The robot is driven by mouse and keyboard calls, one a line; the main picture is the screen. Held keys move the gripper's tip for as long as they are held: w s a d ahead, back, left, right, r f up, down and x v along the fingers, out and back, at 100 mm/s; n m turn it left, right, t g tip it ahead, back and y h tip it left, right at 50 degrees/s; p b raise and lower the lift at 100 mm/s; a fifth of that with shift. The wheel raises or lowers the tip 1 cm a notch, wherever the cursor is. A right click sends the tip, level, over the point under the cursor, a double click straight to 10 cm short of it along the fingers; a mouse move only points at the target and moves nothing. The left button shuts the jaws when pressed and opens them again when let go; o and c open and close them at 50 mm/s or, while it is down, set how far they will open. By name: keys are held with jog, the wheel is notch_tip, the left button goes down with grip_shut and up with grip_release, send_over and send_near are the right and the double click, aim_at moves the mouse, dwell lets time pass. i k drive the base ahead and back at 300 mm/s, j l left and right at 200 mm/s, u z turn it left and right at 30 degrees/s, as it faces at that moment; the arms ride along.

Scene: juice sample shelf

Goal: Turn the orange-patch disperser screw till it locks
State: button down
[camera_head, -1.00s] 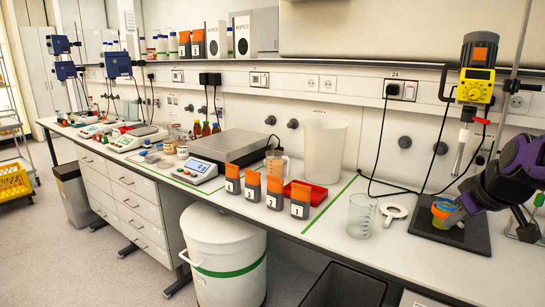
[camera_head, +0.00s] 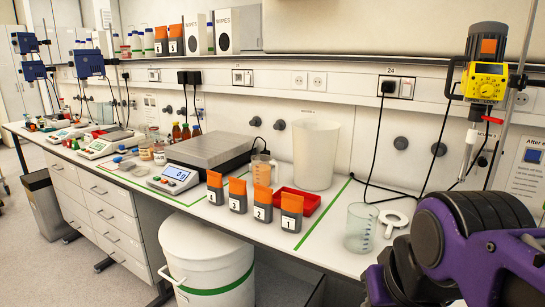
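The disperser (camera_head: 484,82) hangs on a metal rod at the right, with a yellow control face and a dark motor top. An orange patch (camera_head: 488,46) is on that motor top. A red handle-like part (camera_head: 490,119) sticks out just below the yellow face; I cannot tell whether it is the screw. The white and metal shaft (camera_head: 469,148) runs down from the body. My purple and black arm fills the lower right corner, below the disperser and apart from it in the picture. My gripper's fingers do not show. The dark base plate under the disperser is hidden behind my arm.
A clear beaker (camera_head: 361,228) and a white ring-shaped piece (camera_head: 393,219) stand left of my arm. Several orange-topped containers (camera_head: 291,213), a red tray (camera_head: 296,199) and a white tub (camera_head: 316,154) stand farther left. A black cable (camera_head: 379,140) hangs along the wall.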

aim_at(521, 82)
jog(key=z, duration=1.3)
